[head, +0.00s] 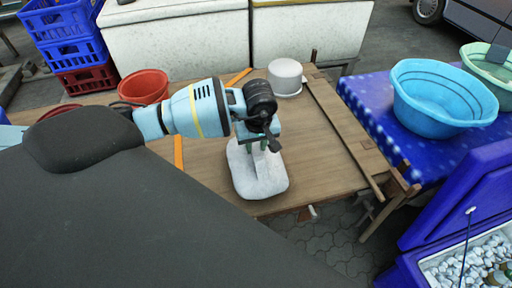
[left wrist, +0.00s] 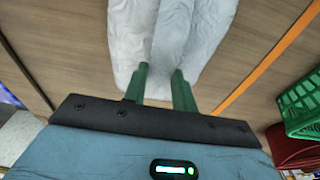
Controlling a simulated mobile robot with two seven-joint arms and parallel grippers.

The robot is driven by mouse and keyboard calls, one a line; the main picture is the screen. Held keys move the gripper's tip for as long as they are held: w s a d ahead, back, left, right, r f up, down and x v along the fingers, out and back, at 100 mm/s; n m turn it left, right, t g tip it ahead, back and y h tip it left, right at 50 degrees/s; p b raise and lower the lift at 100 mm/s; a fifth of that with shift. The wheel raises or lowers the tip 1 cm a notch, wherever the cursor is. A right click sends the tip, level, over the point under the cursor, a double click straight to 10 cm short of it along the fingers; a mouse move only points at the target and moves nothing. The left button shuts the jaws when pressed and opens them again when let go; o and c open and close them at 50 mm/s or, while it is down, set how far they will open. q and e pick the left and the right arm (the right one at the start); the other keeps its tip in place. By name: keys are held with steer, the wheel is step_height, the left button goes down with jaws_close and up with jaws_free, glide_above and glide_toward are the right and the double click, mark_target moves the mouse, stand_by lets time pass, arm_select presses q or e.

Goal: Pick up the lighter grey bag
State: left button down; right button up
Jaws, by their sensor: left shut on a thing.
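A light grey bag (head: 257,172) lies on the wooden table (head: 318,140) near its front edge in the head view. My left gripper (head: 263,146) reaches down onto the bag's far end from above. In the left wrist view, the two green fingers (left wrist: 160,88) are closed on a raised fold of the bag (left wrist: 172,40). The bag appears to rest on or just above the tabletop; I cannot tell which. My right gripper is not in view.
A white pot (head: 286,78) stands behind the gripper and a red bowl (head: 144,86) to its left. A wooden strip (head: 345,135) edges the table's right side. A blue basin (head: 440,98) sits on a blue-covered table. An open blue cooler (head: 450,225) is at lower right.

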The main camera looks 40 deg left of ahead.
arm_select(q)
step_height(320, 180, up, 2)
steer(key=shift+r, duration=0.15)
steer(key=shift+s+a+r, duration=0.1)
steer(key=shift+s+a, duration=0.05)
steer(key=s+a+r+b, duration=0.1)
steer(key=s+a, duration=0.6)
steer(key=s, duration=0.6)
steer(key=shift+s+a+r+b, duration=0.2)
steer(key=shift+s+b, duration=0.15)
steer(key=shift+s, duration=0.05)
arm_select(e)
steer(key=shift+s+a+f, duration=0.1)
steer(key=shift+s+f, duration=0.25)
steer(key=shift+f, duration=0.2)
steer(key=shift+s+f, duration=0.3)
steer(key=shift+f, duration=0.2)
